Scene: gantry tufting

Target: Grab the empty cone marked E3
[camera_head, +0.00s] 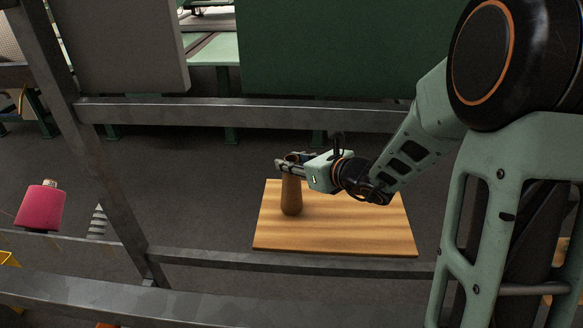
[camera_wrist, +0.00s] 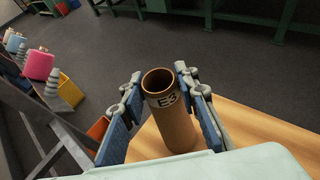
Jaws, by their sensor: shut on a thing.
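The empty cone marked E3 (camera_wrist: 172,120) is a brown, open-topped tube with a pale label band near its rim. In the head view the cone (camera_head: 291,195) stands upright, its lower end at the wooden board (camera_head: 350,233); I cannot tell whether it touches the board. My gripper (camera_head: 290,164) comes in from the right and is shut on the cone near its top. In the wrist view my gripper's (camera_wrist: 160,98) two blue-padded fingers lie on either side of the cone, and the E3 label faces the camera.
Grey metal frame bars (camera_head: 250,115) cross in front of and behind the board. A pink yarn cone (camera_head: 40,206) and a grey striped cone (camera_head: 97,223) are at the left. An orange bin (camera_wrist: 97,128) shows in the wrist view. Most of the board is bare.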

